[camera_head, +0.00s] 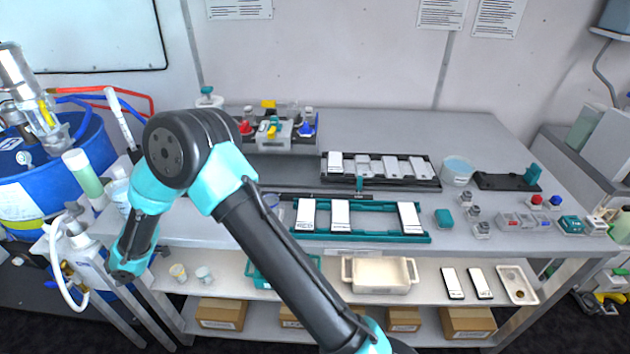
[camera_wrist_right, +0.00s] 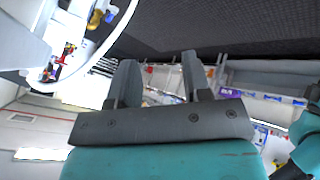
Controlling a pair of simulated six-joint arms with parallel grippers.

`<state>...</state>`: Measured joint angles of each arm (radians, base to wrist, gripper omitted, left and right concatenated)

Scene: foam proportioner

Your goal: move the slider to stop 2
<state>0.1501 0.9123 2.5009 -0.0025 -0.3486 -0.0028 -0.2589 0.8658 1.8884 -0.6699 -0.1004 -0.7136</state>
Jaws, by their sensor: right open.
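A dark rail (camera_head: 310,195) runs along the bench behind the teal rack, with a small upright teal piece (camera_head: 360,184) on it. This piece may be the slider; I cannot tell for certain, and no stop numbers are legible. My right arm reaches from the bottom across to the left, and its far end hangs beside the bench's left end. My right gripper (camera_wrist_right: 160,75) shows in the right wrist view with its two fingers apart and nothing between them. It is away from the rail. My left gripper is not in view.
The teal rack (camera_head: 375,235) holds white plates at the bench front. A black tray (camera_head: 428,184) with more plates stands behind. A blue drum (camera_head: 62,195) and a white hosed unit (camera_head: 88,258) stand left, near my arm's end. The bench's back right is clear.

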